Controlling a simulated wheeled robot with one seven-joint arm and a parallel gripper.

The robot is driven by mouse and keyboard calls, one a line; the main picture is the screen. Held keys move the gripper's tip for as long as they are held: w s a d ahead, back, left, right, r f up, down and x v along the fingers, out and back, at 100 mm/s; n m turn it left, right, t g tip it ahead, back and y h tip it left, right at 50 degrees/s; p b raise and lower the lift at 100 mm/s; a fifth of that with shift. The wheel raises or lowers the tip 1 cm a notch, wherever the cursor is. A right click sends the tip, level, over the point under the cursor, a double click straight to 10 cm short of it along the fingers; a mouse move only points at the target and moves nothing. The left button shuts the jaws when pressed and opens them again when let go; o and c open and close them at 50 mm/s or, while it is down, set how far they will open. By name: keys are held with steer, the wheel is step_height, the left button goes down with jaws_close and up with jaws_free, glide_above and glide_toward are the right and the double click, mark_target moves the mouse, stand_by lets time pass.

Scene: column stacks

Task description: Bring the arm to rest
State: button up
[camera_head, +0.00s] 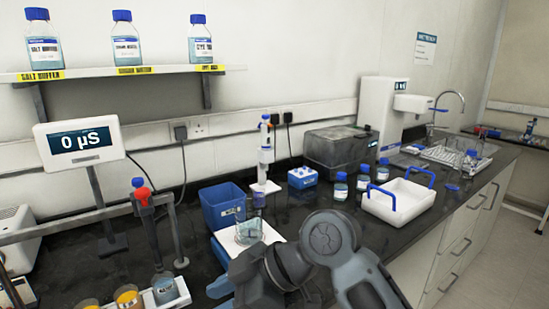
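My arm shows at the bottom centre in the head view. Its grey links are bent in front of the bench and run out of the bottom edge. My gripper's fingers do not show. Behind the arm, a glass beaker (248,231) stands on a white-topped blue stand (272,234). The arm covers part of this stand's front. I cannot tell whether the arm touches anything.
A blue bin (222,205), a white pipette stand (265,160) and a white carrier with blue handles (400,199) stand on the dark bench. Several blue-capped bottles stand nearby. A display reading 0 µS (80,141) and a vial rack (165,292) are at left.

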steer(key=s+d+f+m+t+y+b, duration=0.1)
steer(key=s+f+m+t, duration=0.2)
steer(key=f+m+t, duration=0.15)
steer(key=s+d+f+m+t+b, duration=0.1)
steer(key=s+f+m+t, duration=0.15)
steer(key=f+m, duration=0.3)
steer(key=s+d+f+m+t+h+b, duration=0.2)
steer(key=s+d+f+m+t+h, duration=0.25)
steer(key=s+d+f+m, duration=0.35)
steer(key=s+d+m+t+h+b, duration=0.2)
steer(key=s+d+h, duration=0.3)
steer(key=s+d, duration=0.85)
steer(key=s+d+r+h+b, duration=0.1)
steer(key=s+d+r, duration=0.4)
steer(key=s, duration=0.4)
steer(key=shift+s+d+r+n+t+h+b, duration=0.35)
steer(key=shift+d+n+t, duration=0.1)
steer(key=shift+d, duration=0.25)
